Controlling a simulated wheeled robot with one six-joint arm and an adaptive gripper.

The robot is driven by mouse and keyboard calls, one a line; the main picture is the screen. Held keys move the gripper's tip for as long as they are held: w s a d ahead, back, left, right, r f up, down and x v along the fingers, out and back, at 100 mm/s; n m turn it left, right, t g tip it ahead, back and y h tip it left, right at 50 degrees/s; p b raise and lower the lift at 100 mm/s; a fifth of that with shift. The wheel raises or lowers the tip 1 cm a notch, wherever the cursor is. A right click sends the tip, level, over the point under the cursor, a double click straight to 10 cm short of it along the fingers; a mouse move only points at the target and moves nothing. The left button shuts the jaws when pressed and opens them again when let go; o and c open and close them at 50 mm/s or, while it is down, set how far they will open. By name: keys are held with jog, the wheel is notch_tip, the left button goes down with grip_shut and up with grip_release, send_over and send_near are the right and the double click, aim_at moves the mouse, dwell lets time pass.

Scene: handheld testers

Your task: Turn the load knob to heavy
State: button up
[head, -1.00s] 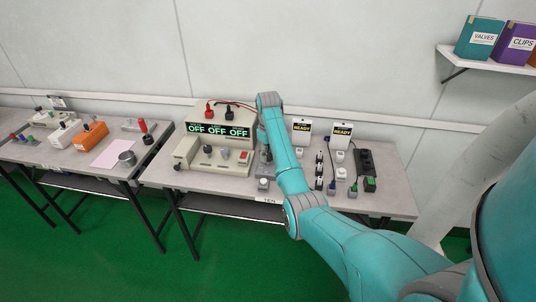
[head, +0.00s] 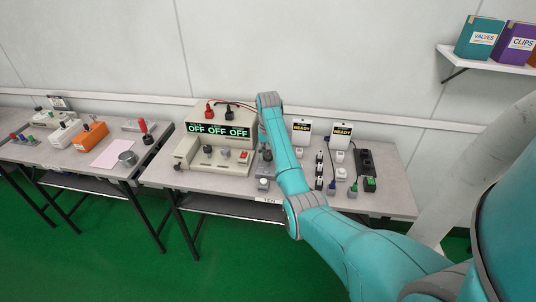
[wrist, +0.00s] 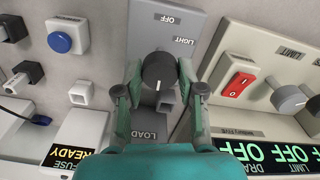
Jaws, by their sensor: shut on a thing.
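The load knob (wrist: 159,72) is dark and round, with a pale mark on its edge facing the bottom of the wrist view. It sits on a grey panel (wrist: 146,33) with the words OFF, LIGHT and LOAD. The OFF and LIGHT labels lie above the knob in this view, LOAD below it. No heavy label is readable. My gripper (wrist: 160,75) is shut on the knob, one finger on each side. In the head view my arm mostly hides the gripper and the knob.
A beige tester (head: 188,157) with OFF displays stands close to the left of my arm, and its red switch (wrist: 238,83) shows in the wrist view. To the right are READY units (head: 342,131), small blocks and a black power strip (head: 366,163).

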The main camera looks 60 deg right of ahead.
jog(key=shift+m, duration=0.4)
jog(key=o, duration=1.1)
jog(key=shift+o, duration=0.2)
